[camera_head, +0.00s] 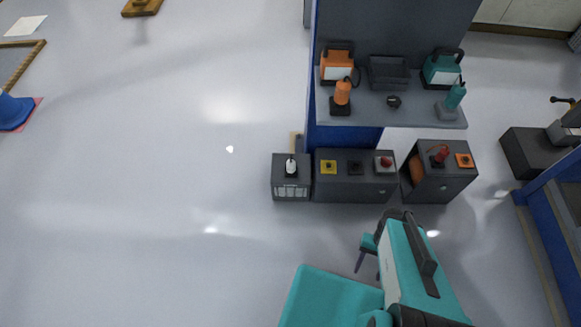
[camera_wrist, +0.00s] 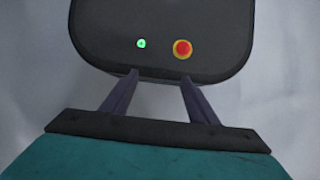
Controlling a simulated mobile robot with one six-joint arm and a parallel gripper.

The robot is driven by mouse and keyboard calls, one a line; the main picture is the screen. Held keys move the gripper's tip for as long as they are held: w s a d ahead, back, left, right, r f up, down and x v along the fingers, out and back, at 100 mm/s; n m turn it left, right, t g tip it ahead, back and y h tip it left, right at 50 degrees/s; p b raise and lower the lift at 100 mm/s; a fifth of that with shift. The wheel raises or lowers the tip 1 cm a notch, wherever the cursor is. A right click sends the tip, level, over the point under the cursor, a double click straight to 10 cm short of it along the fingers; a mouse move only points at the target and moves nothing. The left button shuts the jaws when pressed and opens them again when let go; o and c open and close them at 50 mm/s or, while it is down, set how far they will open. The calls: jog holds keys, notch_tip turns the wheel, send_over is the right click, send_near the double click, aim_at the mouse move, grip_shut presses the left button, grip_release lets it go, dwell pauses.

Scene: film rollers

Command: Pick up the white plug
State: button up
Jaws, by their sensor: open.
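The white plug (camera_head: 291,167) stands upright in the head view, with a dark tip. It rests on top of a small dark grey box (camera_head: 291,192) left of the workbench. My gripper (camera_wrist: 159,77) shows in the wrist view with its two dark fingers apart and nothing between them. In the head view my teal arm is at the lower right, and the gripper is right of and nearer than the plug, well apart from it. The plug is not in the wrist view.
Dark boxes right of the plug carry a yellow piece (camera_head: 328,167), a red button (camera_head: 386,162) and a red plug (camera_head: 440,154). Behind is a blue workbench (camera_head: 348,138) with an orange plug (camera_head: 342,92) and a teal plug (camera_head: 455,95).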

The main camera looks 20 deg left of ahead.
jog(key=w+a+f+m+t+b, duration=0.15)
jog(key=w+a+b, duration=0.3)
jog(key=w, duration=0.55)
jog(key=w+a+f+m+b, duration=0.1)
jog(key=w+a+f+b, duration=0.15)
jog(key=w+a, duration=0.45)
jog(key=w+a+f+m+t+b, duration=0.15)
jog(key=w+b, duration=0.25)
jog(key=w, duration=0.8)
notch_tip(320, 180, up, 8)
jog(key=n+t+b, duration=0.2)
jog(key=n+b, duration=0.1)
jog(key=b, duration=0.9)
send_over(291, 163)
jog(key=shift+w, duration=0.1)
jog(key=shift+f, duration=0.15)
jog(key=shift+f+b, duration=1.3)
jog(key=shift+f, duration=2.95)
